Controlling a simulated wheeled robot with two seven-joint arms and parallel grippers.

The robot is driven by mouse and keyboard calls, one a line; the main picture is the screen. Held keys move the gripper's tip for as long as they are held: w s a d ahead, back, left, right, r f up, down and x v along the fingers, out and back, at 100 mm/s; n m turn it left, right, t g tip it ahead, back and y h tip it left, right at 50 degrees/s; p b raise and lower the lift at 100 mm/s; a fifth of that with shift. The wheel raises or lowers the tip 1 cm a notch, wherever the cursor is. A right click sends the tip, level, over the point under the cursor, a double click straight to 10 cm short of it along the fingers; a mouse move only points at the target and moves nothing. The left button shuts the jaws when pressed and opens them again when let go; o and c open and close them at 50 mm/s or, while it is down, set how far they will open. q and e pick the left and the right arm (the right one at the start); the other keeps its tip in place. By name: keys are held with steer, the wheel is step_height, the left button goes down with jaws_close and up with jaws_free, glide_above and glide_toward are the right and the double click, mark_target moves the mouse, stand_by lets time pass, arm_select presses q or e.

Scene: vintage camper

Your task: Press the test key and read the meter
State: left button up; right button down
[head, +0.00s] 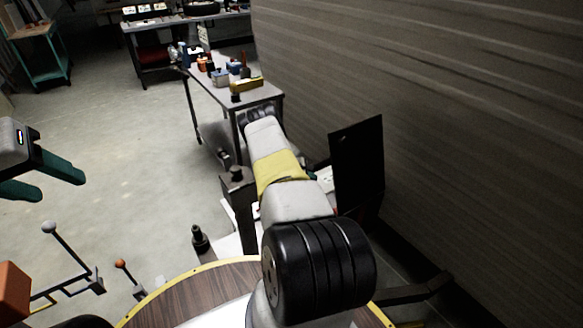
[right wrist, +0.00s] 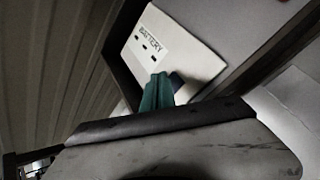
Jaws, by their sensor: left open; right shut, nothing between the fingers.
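A white panel (right wrist: 185,45) with a label reading BATTERY and several small dark marks fills the upper middle of the right wrist view. My right gripper (right wrist: 157,85) is shut, its teal fingers together in front of the panel's lower part. A small dark purple part (right wrist: 177,82) shows just beside the fingertips. I cannot tell whether the fingers touch it or the panel. No meter face or clear test key shows; the fingers cover part of the panel. In the head view my right arm hides the right gripper. My left gripper (head: 62,186) is open and empty at the left edge.
A dark upright plate (head: 358,165) stands right of my right arm, near the ribbed wall (head: 450,120). A metal table (head: 222,90) with small items stands beyond. Levers (head: 66,245) and a round wood-topped table (head: 190,295) are in front. The floor at left centre is clear.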

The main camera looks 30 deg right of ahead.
steer(key=shift+f, duration=0.1)
steer(key=shift+f, duration=0.3)
steer(key=shift+f, duration=0.4)
stand_by(0.5)
steer(key=shift+r, duration=0.8)
steer(key=shift+r, duration=2.55)
